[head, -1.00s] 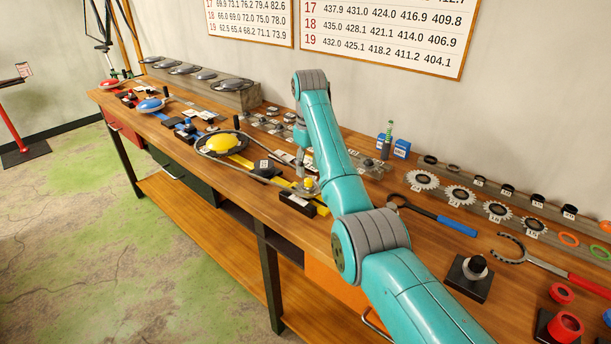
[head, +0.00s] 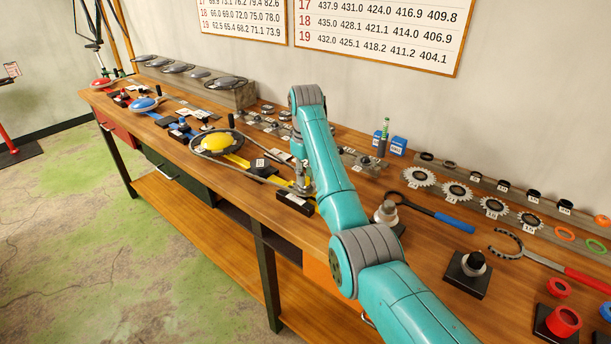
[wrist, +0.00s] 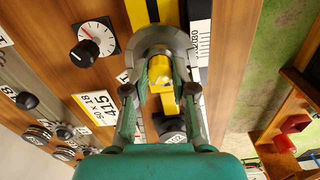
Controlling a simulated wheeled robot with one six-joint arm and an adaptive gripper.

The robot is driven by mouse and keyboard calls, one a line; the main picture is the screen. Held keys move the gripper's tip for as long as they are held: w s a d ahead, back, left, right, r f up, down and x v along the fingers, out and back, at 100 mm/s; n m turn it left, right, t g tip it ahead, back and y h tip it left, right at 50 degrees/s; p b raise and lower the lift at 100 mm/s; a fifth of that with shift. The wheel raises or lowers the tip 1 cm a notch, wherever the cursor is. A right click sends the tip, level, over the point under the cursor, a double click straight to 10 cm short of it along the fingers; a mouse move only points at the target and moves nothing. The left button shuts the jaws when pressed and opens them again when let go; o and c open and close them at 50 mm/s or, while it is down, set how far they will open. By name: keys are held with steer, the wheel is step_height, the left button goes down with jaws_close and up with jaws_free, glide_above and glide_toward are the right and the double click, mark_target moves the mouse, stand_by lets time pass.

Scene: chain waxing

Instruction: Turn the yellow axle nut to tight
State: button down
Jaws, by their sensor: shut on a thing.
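My gripper (wrist: 160,76) is shut on the yellow axle nut (wrist: 161,84), with one green finger on each side of it in the wrist view. A grey rounded metal part (wrist: 160,43) lies just beyond the nut, over a yellow bar (wrist: 171,10). In the head view my gripper (head: 303,184) points down at the near right end of the yellow station, by a black block (head: 294,203). The nut is mostly hidden there by my gripper. I cannot tell the nut's tightness.
A dial with a red needle (wrist: 98,36) and black knob (wrist: 83,54) sits beside the station. A yellow disc within a chain loop (head: 216,144) lies to the left. A blue-handled tool (head: 440,214) and a black-based post (head: 470,272) lie to the right.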

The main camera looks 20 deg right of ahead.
steer(key=shift+m, duration=0.4)
steer(key=m, duration=0.6)
steer(key=shift+m, duration=0.3)
steer(key=m, duration=0.5)
steer(key=shift+m, duration=0.4)
steer(key=c, duration=0.9)
jaws_free()
steer(key=shift+c, duration=0.2)
